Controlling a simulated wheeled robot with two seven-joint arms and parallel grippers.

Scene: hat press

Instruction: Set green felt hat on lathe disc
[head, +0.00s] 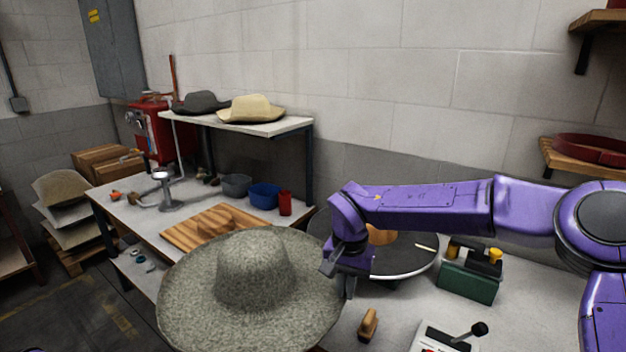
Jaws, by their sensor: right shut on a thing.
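The green felt hat (252,270), a wide-brimmed grey-green hat, is upright in the front middle of the head view. My right gripper (347,290) is shut on the right edge of its brim. The hat covers part of the worktop and the front of a wooden board. The lathe disc (412,258), round and dark with a pale rim, lies behind and to the right of the hat. My right arm and gripper hide much of it, including most of a brown wooden piece at its middle. My left gripper is out of view.
A green box with yellow knobs (470,274) stands right of the disc. A wooden-handled tool (368,325) and a lever control box (450,338) are in front. Blue bowl (265,195), red cup (285,203) and metal stand (167,190) stand behind; a shelf (290,127) holds two hats.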

